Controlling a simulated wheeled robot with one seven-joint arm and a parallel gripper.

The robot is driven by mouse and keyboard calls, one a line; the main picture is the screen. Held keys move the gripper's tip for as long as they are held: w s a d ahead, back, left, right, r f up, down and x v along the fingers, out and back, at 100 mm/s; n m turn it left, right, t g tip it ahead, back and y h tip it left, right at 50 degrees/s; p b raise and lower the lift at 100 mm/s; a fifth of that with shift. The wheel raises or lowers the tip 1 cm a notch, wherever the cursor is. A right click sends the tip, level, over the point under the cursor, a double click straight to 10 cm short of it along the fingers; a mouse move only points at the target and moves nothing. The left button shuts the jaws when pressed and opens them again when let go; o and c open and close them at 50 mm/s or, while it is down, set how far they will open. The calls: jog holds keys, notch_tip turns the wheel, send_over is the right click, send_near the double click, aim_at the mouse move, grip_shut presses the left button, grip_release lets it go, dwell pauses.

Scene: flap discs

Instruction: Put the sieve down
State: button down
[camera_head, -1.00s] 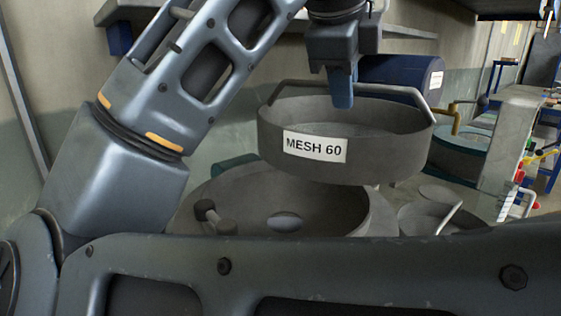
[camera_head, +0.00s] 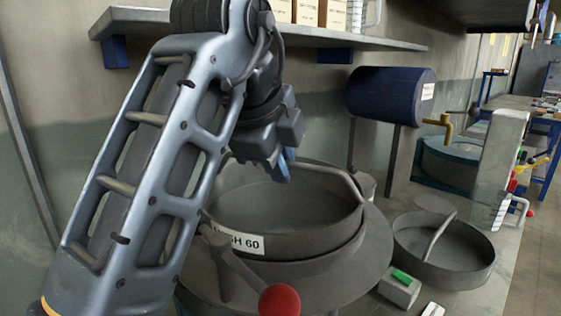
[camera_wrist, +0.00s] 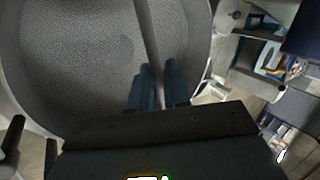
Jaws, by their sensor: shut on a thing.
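The grey round sieve (camera_head: 330,215), labelled "MESH 60", is low over the round grey machine (camera_head: 365,260), close to its ring. I cannot tell whether it touches the ring. My gripper (camera_head: 284,172) is shut on the sieve's handle bar, above the bowl. In the wrist view, the handle bar (camera_wrist: 147,35) runs between the blue fingers of my gripper (camera_wrist: 158,85), with the mesh of the sieve (camera_wrist: 75,60) below. My arm hides the left side of the sieve and part of its label.
A lever with a red knob (camera_head: 280,300) stands at the machine's front. A second round pan (camera_head: 465,270) with a bar handle lies to the right, beside a small grey block with a green top (camera_head: 398,288). A blue drum (camera_head: 385,97) stands behind. A shelf (camera_head: 330,36) runs above.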

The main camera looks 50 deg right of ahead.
jog(key=c, duration=1.1)
grip_release()
jog(key=v, duration=1.2)
